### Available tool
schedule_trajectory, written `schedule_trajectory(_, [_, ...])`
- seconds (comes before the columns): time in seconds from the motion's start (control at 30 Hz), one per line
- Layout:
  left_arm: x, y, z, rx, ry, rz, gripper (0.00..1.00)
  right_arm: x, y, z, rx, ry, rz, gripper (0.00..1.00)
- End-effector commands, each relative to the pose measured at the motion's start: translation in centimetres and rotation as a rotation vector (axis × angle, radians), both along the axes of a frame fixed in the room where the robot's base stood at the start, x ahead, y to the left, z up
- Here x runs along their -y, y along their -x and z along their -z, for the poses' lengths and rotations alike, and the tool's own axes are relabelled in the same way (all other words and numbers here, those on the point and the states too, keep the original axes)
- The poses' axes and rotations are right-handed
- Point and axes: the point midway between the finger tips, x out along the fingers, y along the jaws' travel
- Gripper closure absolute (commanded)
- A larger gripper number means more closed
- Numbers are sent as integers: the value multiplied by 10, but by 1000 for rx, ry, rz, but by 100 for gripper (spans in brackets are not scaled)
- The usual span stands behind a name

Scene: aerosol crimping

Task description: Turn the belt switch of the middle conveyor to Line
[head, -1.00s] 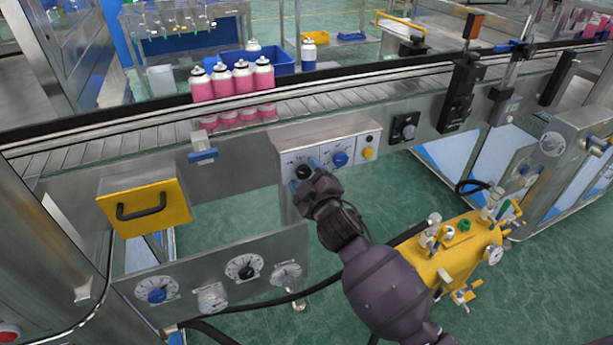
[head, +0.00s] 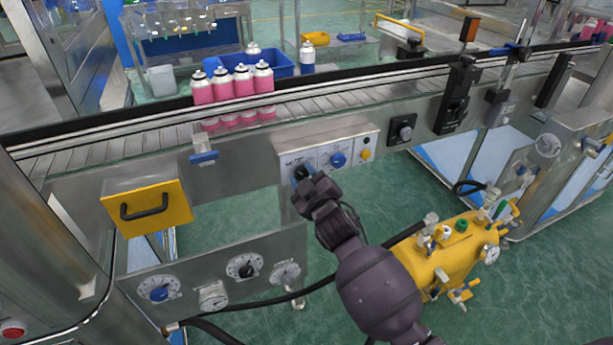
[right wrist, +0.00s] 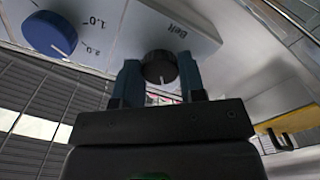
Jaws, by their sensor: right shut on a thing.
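The belt switch is a black round knob (right wrist: 159,68) with a white pointer line, under the word "Belt" in the right wrist view. It sits on the white control panel (head: 318,142) on the front of the conveyor (head: 245,176). My right gripper (head: 304,179) is at the left part of this panel in the head view and hides part of the knob. In the right wrist view its two blue-grey fingers (right wrist: 159,80) are on either side of the knob, shut on it. The position labels around the knob are mostly hidden or unreadable. My left gripper is not in view.
A blue dial (head: 338,159) and a yellow button (head: 365,154) are right of the knob. Pink cans (head: 243,82) stand on the belt. A yellow drawer (head: 150,207) and a lower gauge panel (head: 205,262) are left. A yellow tank (head: 447,262) stands right of my arm.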

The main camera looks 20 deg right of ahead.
Motion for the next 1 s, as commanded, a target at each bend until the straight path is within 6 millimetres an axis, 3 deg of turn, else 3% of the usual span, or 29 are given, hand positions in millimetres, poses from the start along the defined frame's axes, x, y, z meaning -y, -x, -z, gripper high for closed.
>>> schedule_trajectory(0.2, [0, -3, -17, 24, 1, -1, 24, -1, 0, -5, -3, -197, 0, 86])
schedule_trajectory(0.6, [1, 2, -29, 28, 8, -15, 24, -1, 0, -3, -15, -514, -1, 86])
schedule_trajectory(1.0, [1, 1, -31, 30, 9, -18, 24, -1, 0, 0, -23, -660, 0, 86])
